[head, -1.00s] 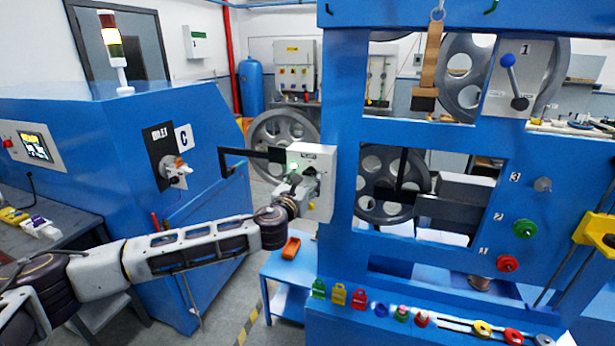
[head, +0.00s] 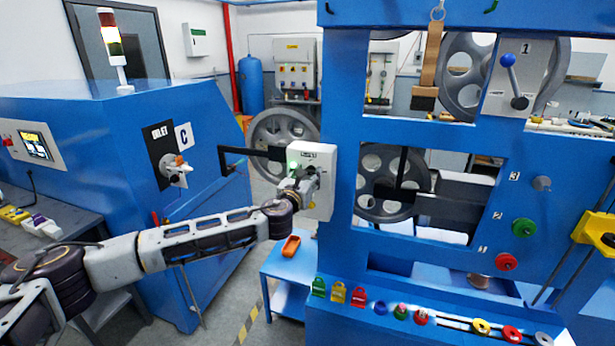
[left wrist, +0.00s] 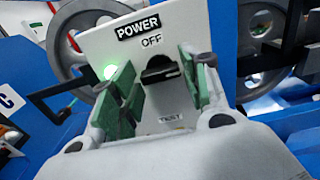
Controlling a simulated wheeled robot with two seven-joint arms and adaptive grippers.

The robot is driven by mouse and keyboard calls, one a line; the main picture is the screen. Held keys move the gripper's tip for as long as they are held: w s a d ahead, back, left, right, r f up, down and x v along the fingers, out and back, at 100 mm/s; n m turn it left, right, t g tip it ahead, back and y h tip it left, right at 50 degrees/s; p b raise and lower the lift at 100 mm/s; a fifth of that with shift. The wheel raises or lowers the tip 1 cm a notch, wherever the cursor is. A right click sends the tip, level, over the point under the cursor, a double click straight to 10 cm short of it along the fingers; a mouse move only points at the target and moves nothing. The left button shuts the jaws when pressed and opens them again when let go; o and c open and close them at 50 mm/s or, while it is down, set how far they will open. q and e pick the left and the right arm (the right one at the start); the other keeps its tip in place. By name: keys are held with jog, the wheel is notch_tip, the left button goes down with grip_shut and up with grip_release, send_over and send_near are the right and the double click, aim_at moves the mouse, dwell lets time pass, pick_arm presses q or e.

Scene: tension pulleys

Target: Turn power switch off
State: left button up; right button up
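The white power switch box (head: 321,153) is on the left side of the blue frame. In the left wrist view its panel (left wrist: 103,42) reads POWER, with OFF below. A black switch knob (left wrist: 160,70) sits under OFF, its wide dark face roughly level. A green lamp (left wrist: 110,71) glows at the panel's left. My left gripper (head: 304,184) is at the box's front. In the left wrist view its green-padded fingers (left wrist: 160,84) are open, one on each side of the knob, with visible gaps. Contact cannot be told. My right gripper is not in view.
A black bracket (head: 236,152) projects near the box's left side. A blue cabinet with an outlet (head: 175,171) stands further left. A blue side table (head: 283,268) with an orange device (head: 291,246) is below. Colored locks (head: 338,292) line the frame's front ledge.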

pick_arm(q)
jog(key=c, duration=0.5)
jog(key=shift+c, duration=0.2)
jog(key=shift+n, duration=0.4)
jog(key=shift+f+n, duration=0.1)
jog(key=shift+n, duration=1.1)
jog(key=n, duration=0.4)
jog(key=shift+b, duration=0.3)
jog(key=n, duration=0.5)
jog(key=shift+n, duration=0.3)
jog(key=n, duration=0.5)
